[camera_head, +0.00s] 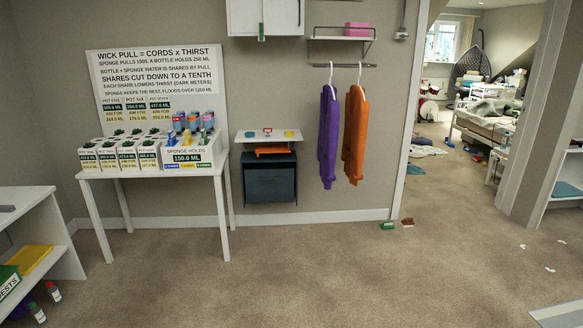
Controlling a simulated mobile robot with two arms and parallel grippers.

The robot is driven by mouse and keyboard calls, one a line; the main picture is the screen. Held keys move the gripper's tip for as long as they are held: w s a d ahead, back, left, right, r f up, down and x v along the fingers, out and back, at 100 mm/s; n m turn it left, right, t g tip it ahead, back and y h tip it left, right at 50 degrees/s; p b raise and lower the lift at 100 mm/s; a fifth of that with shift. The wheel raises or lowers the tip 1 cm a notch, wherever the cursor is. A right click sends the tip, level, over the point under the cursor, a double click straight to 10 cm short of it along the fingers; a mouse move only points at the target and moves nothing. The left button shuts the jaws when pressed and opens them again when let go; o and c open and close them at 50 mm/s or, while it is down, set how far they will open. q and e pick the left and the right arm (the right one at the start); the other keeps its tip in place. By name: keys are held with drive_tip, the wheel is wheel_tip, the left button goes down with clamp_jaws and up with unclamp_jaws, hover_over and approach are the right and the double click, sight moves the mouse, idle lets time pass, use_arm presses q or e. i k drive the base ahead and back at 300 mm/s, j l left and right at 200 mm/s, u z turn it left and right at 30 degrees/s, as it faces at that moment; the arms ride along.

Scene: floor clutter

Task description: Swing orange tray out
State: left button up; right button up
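A flat orange piece (272,151), which looks like the orange tray, sits under a small white wall shelf (270,138) and just above a dark blue-grey cabinet (271,184). It is small in view, and I cannot tell how it is mounted. Neither of my grippers shows in the head view.
A white table (223,172) with labelled pots and a white sponge box (190,156) stands left of the cabinet. Purple (328,137) and orange (355,137) garments hang to its right. Green (387,225) and brown (408,222) blocks lie near the doorway. The middle carpet is clear.

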sight(265, 148)
drive_tip(key=i, duration=2.3)
